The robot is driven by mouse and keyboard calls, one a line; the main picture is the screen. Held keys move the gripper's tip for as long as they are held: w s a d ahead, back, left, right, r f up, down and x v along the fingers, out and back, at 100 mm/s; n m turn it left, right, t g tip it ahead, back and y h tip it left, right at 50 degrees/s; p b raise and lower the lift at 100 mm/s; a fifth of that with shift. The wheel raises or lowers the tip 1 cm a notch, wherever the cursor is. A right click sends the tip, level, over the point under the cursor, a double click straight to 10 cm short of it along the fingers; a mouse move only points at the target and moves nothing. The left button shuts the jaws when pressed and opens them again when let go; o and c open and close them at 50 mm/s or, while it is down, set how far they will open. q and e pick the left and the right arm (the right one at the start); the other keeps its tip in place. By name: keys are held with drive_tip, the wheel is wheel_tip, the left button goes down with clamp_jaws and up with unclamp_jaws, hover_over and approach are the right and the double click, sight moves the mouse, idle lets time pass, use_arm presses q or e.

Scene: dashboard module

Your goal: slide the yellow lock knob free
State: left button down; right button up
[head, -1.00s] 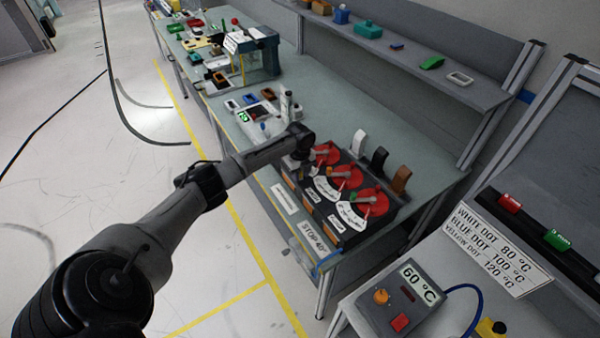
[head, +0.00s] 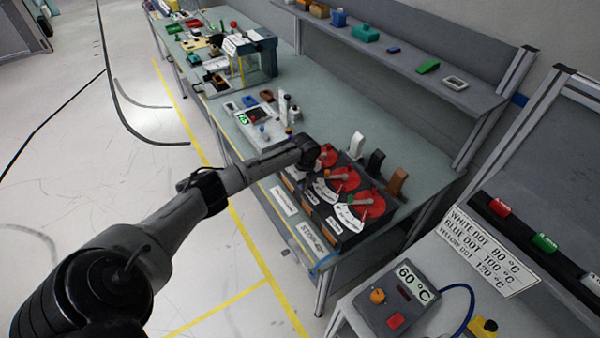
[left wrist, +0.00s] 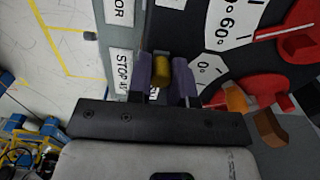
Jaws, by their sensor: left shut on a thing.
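The yellow lock knob (left wrist: 162,68) sits between the two purple fingers of my left gripper (left wrist: 162,82) in the left wrist view. The gripper is shut on it at the edge of the dark dashboard module. In the head view my left gripper (head: 306,160) reaches down at the far-left end of the module (head: 335,222), and its fingertips and the knob are hard to make out there. The module carries red dials (head: 370,204) with white scales. My right gripper is not in view.
White, black and brown levers (head: 397,182) stand behind the dials. A control box reading 60 °C (head: 398,300) is at the lower right. The bench behind the levers is clear.

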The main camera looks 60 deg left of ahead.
use_arm(q)
drive_tip(key=shift+d+r, duration=0.15)
drive_tip(key=shift+d, duration=0.2)
drive_tip(key=c, duration=1.2)
unclamp_jaws()
drive_tip(key=shift+o, duration=0.9)
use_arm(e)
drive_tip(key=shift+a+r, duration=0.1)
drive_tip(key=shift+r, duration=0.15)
use_arm(q)
wheel_tip(320, 180, up, 14)
drive_tip(key=shift+f, duration=0.2)
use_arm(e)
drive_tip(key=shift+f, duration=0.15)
